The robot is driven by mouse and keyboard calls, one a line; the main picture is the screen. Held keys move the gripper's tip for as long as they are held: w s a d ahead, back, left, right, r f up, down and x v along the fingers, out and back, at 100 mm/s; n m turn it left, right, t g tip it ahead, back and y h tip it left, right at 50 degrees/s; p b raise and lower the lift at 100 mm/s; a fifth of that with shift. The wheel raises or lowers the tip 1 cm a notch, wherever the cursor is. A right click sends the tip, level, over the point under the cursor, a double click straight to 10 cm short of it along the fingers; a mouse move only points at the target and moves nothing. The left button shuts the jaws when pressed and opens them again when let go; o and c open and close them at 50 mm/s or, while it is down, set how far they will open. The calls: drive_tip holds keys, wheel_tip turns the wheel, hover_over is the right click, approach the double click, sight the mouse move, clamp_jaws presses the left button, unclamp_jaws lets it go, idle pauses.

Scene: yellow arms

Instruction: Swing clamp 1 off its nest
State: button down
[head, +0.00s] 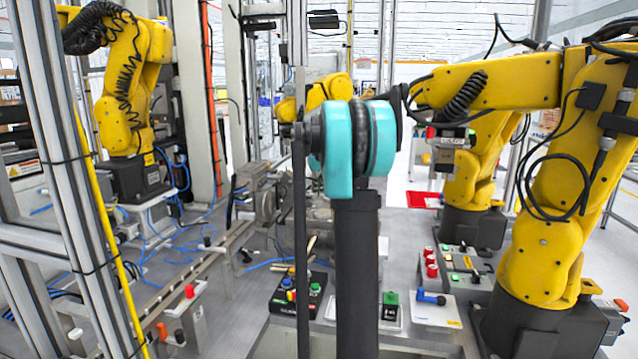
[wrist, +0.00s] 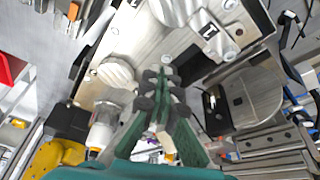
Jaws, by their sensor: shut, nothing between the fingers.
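My gripper (wrist: 162,85) is in the wrist view, its green fingers with dark joints drawn together and nothing between them. Its tips are over or close to a metal fixture (wrist: 150,50); I cannot tell whether they touch it.
Yellow robot arms stand at left (head: 132,75) and right (head: 560,200). A button box (head: 298,298), a green-button box (head: 390,312) and a white plate with a blue handle (head: 432,312) sit on the near bench. A red tray (head: 424,199) lies farther back.

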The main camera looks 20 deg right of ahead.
sight(312, 212)
drive_tip(key=x, duration=0.3)
drive_tip(key=shift+w+f, duration=0.15)
drive_tip(key=shift+f, duration=0.2)
drive_tip(key=s, duration=0.2)
drive_tip(key=shift+s+a, duration=0.15)
drive_tip(key=shift+s, duration=0.1)
drive_tip(key=shift+s+a+f, duration=0.1)
drive_tip(key=shift+s+f, duration=0.05)
drive_tip(key=shift+s, duration=0.6)
